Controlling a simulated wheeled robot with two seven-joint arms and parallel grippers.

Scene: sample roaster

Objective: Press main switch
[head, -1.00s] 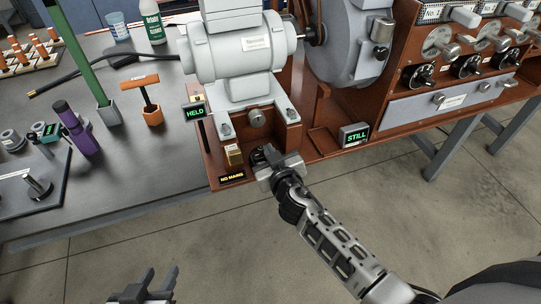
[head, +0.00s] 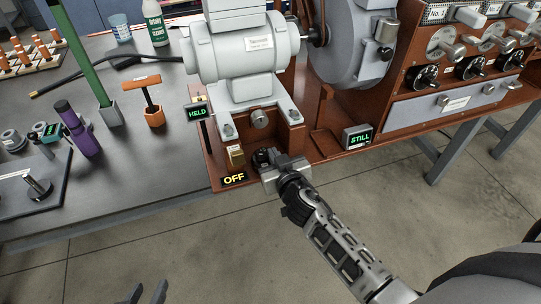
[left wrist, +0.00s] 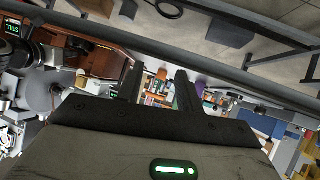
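At the front left corner of the roaster's brown base is a small plate (head: 234,179) that reads OFF in yellow. A brass-coloured block (head: 236,156) stands just above it; this looks like the main switch. My right gripper (head: 264,158) is just right of the block, over the base's front edge. Its dark fingertips are small and crowded, so I cannot tell whether they are apart or touch anything. My left gripper (head: 147,294) is low at the bottom edge of the head view, away from the bench. Its two fingers are apart and empty in the left wrist view (left wrist: 158,90).
A HELD display (head: 196,113) stands left of the grey motor (head: 245,60). A STILL display (head: 357,136) stands right of my right gripper. Open floor lies in front.

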